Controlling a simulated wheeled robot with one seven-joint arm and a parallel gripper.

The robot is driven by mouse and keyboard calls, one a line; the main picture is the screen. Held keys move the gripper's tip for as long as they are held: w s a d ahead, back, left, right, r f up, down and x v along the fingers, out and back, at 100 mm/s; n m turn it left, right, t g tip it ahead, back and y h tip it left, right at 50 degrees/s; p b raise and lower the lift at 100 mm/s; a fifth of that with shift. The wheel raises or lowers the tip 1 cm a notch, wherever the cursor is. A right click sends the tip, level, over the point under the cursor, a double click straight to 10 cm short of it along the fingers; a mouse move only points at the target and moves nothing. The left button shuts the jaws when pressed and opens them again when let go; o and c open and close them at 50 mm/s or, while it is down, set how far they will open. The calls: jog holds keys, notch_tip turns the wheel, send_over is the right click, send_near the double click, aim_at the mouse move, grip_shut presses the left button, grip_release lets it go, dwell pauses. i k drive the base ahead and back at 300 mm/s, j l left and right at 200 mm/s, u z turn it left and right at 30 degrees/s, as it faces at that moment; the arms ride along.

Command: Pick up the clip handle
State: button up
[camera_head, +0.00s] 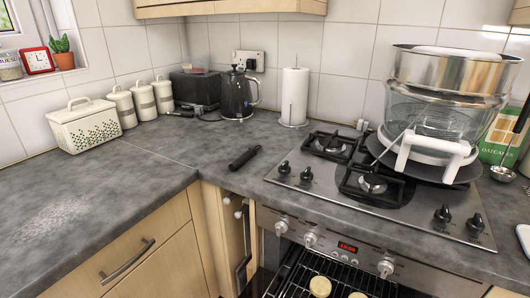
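The clip handle (244,158) appears to be the short black handle lying flat on the grey worktop. It lies left of the hob, near the inner corner of the counter's front edge. Its narrower end points to the upper right. Nothing covers it or touches it from above. My gripper is not in view.
The gas hob (408,212) is to the right, with a large glass and metal cooker (433,100) standing on it. A black kettle (238,94) and a paper towel roll (294,95) stand behind. The oven (331,272) below is open.

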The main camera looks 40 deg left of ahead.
aim_at(252, 151)
jog(key=u, duration=1.65)
